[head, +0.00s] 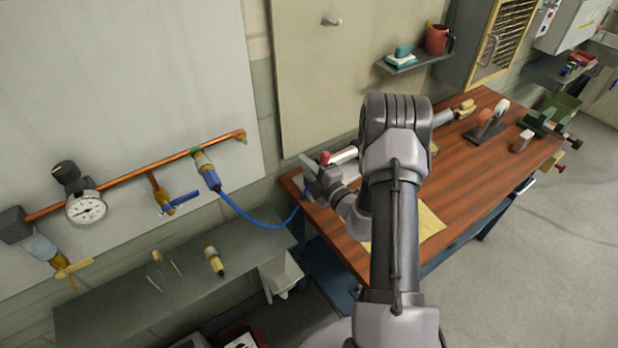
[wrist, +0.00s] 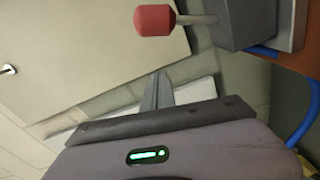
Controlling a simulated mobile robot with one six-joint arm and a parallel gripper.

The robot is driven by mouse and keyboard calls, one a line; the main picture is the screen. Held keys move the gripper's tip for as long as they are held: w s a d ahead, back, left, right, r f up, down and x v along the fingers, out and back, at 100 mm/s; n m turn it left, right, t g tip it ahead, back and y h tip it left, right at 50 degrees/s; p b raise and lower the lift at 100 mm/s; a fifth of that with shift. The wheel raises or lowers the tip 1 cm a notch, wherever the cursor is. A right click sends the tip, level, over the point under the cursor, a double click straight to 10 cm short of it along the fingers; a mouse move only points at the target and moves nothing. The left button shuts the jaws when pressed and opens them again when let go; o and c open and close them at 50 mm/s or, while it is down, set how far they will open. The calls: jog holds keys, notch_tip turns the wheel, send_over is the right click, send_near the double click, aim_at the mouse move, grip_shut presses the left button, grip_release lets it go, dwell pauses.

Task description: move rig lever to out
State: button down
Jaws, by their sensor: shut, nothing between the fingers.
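The rig lever has a red knob (wrist: 153,20) on a short metal rod, which runs into a grey box (wrist: 255,22) at the top right of the wrist view. In the head view the red knob (head: 324,157) shows at the near left end of the wooden bench, close beside my gripper (head: 304,161). In the wrist view my gripper (wrist: 158,78) is shut and empty, its fingers pointing up the picture below the knob with a visible gap. My gripper and arm hide most of the grey box in the head view.
A blue hose (head: 245,213) runs from the wall pipe (head: 120,181) to the bench's left end. A white cylinder (head: 343,154) lies behind the knob. The wooden bench (head: 470,185) has a yellow sheet (head: 428,225) and clamps farther right. A grey shelf (head: 130,312) stands left.

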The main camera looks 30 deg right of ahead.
jog(key=s, duration=1)
jog(key=shift+w, duration=0.1)
